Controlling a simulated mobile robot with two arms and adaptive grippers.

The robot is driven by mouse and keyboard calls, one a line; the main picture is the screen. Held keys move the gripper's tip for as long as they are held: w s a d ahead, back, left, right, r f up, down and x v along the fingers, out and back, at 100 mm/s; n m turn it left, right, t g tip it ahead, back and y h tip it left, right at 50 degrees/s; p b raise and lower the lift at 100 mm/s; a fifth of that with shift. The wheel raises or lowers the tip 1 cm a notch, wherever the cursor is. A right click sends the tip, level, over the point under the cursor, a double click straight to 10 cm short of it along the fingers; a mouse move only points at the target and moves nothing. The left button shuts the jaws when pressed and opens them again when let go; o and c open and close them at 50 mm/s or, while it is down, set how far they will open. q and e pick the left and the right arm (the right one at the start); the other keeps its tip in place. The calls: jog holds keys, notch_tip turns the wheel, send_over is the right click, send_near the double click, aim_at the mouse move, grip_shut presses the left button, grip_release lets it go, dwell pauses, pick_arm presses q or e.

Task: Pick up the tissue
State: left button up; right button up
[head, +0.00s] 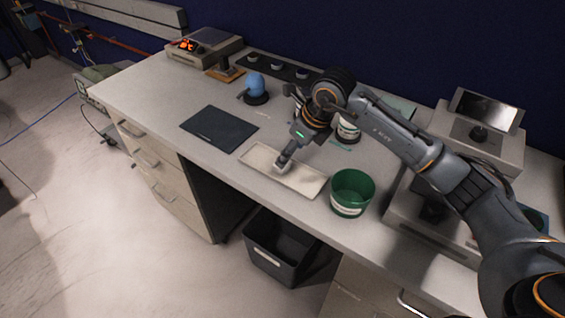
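A shallow cream tray (308,181) lies on the desk near its front edge. My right arm reaches in from the right, and my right gripper (282,166) points down at the left half of this tray. A small pale patch shows at its fingertips; I cannot tell whether it is the tissue or part of the fingers. The fingers are too small to show whether they are open or shut. I cannot make out a tissue clearly anywhere else. My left gripper is not in view.
A green bin (352,192) stands right of the tray, and a dark mat (219,129) lies left of it. A blue rounded object (254,84) stands behind. Instruments (203,45) stand at the back left and on the right. A black bin (275,255) sits below the desk.

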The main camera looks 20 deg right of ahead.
jog(key=shift+p+x, duration=0.8)
jog(key=shift+x, duration=1.6)
jog(key=shift+w+a+f+p, duration=0.15)
jog(key=shift+w+f+p, duration=0.1)
jog(key=shift+p, duration=0.05)
jog(key=shift+c, duration=0.4)
jog(key=c, duration=0.7)
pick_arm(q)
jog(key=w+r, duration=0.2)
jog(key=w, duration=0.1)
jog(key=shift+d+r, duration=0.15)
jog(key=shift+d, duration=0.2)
